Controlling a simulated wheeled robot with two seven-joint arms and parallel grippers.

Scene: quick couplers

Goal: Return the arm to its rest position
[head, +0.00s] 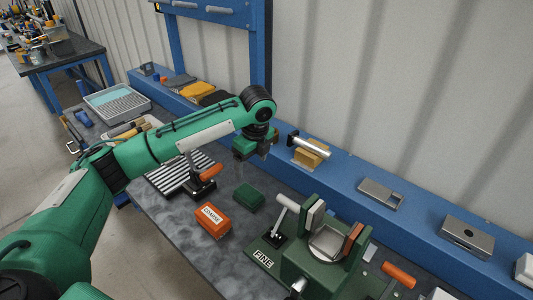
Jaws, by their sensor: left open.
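My left arm (160,148) is green and reaches in from the left, across the workbench, with its wrist bent down. My left gripper (243,165) hangs above the bench, behind the dark green block (249,197). It is open, and I see nothing held in it. The fingertips are small and hard to make out against the bench. My right gripper is not in view.
Below the gripper lie an orange block marked COARSE (212,221) and an orange-handled clamp (206,174). A green fixture marked FINE (265,258) stands at front right. A blue ledge (340,180) with metal parts runs along the wall. Grey bench (180,232) is bare at front left.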

